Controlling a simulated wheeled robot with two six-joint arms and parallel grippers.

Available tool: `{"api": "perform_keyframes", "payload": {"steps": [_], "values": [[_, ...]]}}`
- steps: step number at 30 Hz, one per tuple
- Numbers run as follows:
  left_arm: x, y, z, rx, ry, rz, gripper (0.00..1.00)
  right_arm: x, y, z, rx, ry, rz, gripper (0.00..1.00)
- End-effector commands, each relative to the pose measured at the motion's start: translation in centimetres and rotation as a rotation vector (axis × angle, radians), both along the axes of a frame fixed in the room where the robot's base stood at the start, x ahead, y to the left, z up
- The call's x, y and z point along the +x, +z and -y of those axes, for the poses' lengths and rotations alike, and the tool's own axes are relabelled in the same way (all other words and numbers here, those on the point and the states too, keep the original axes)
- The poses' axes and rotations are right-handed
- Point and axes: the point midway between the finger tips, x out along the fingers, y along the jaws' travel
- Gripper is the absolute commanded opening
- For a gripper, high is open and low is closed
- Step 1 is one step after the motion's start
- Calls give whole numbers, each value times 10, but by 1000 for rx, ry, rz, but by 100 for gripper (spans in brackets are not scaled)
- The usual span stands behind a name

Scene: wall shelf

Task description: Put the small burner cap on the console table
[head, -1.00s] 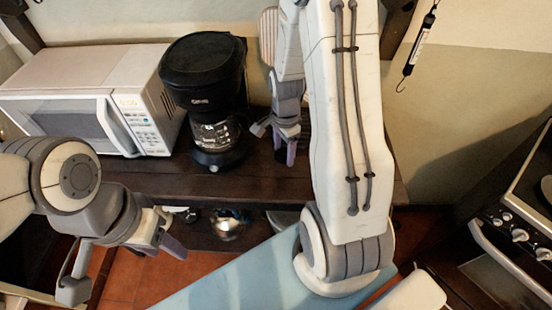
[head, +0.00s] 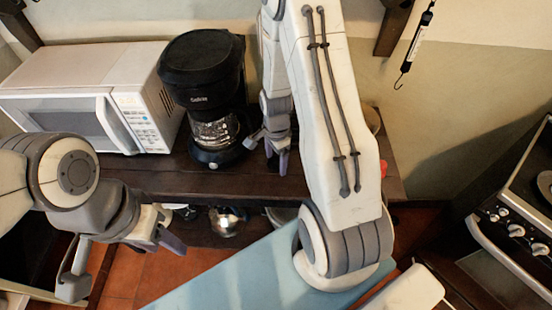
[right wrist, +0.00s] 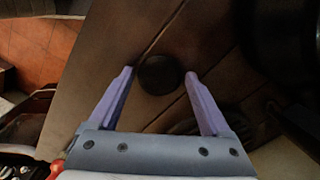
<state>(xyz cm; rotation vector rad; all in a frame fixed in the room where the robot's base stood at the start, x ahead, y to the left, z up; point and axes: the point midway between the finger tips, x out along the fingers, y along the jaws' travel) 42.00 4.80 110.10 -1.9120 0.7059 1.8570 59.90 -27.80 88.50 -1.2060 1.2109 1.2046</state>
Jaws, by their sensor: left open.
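The small burner cap (right wrist: 160,75) is a dark round disc in the right wrist view, between the fingertips of my right gripper (right wrist: 160,78). The fingers stand apart, with a narrow gap at each side of the disc. In the head view my right gripper (head: 278,163) points down over the dark wooden console table (head: 240,183), right of the coffee maker; the cap cannot be made out there. I cannot tell whether the cap touches the tabletop. My left gripper (head: 160,240) is open and empty in front of the table, at the lower left.
A white microwave (head: 75,92) and a black coffee maker (head: 203,75) stand on the table left of my right gripper. A metal pot (head: 226,221) sits on the lower shelf. A light blue surface (head: 235,277) is in front. A stove (head: 520,215) stands at right.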

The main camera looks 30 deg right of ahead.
Motion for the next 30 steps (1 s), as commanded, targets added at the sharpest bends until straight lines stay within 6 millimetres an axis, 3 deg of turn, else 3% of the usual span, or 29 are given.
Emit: {"api": "perform_keyframes", "payload": {"steps": [14,30], "values": [[0,2,0,0,0,0,50,1,10,0,-1,0,3,97],[0,-6,0,0,0,0,50,1,110,0,-1,0,5,97]]}}
